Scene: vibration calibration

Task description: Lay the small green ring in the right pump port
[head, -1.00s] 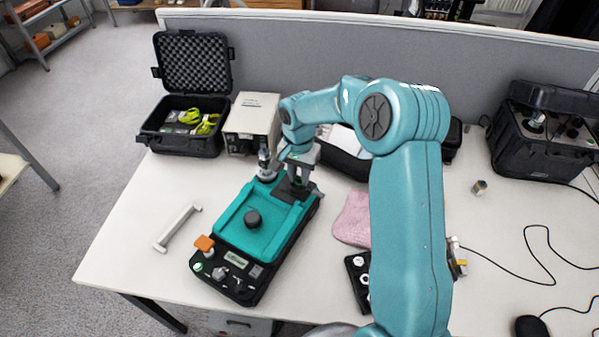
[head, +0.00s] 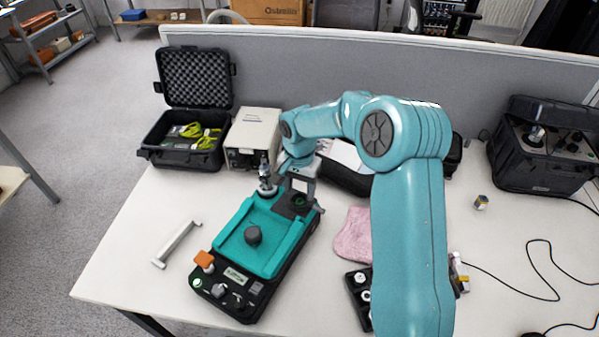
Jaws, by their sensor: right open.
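The pump (head: 262,240) is a black unit with a teal top, standing at an angle on the white table. A metal fitting (head: 266,180) stands upright at its back left. At its back right is a dark square port (head: 290,207). A small dark greenish round shape, perhaps the green ring (head: 299,199), shows at this port below my right gripper (head: 302,197); I cannot tell if it lies flat in it. My right gripper is open, its fingers apart just above the port. The wrist partly hides this spot. My left gripper is out of view.
A white box (head: 252,138) and an open black case (head: 188,140) stand behind the pump. A white handle (head: 177,243) lies left of it. A pink cloth (head: 353,236) and a black tray (head: 357,290) with small parts lie to its right, partly behind my arm.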

